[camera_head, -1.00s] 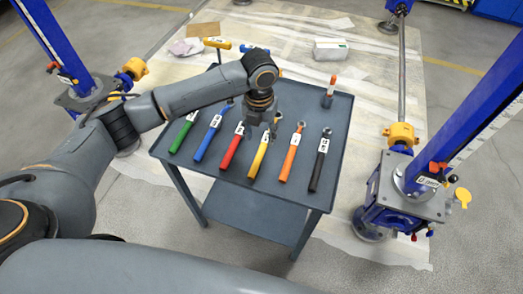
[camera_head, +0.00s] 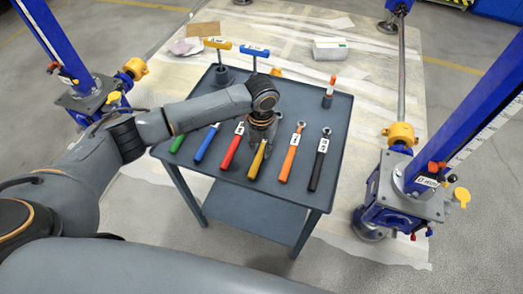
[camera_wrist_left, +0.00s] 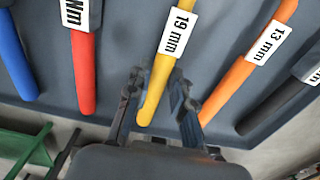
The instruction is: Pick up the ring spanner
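A row of coloured-handled tools lies on the grey trolley top (camera_head: 222,192). The yellow-handled spanner labelled 19 mm (camera_head: 257,164) is under my left gripper (camera_head: 261,146); its upper part is hidden by the gripper in the head view. In the left wrist view, my left gripper (camera_wrist_left: 156,108) is open, with one finger on each side of the yellow handle (camera_wrist_left: 161,80). I cannot tell whether the fingers touch it. An orange-handled spanner labelled 13 mm (camera_head: 291,156) lies just right. My right gripper is out of view.
A black tool (camera_head: 318,164) lies right of the orange one; red (camera_head: 232,152), blue (camera_head: 205,146) and green ones lie left. Upright T-handled tools (camera_head: 254,54) and an orange-topped one (camera_head: 329,90) stand at the back. Blue screw jacks (camera_head: 412,185) flank the trolley.

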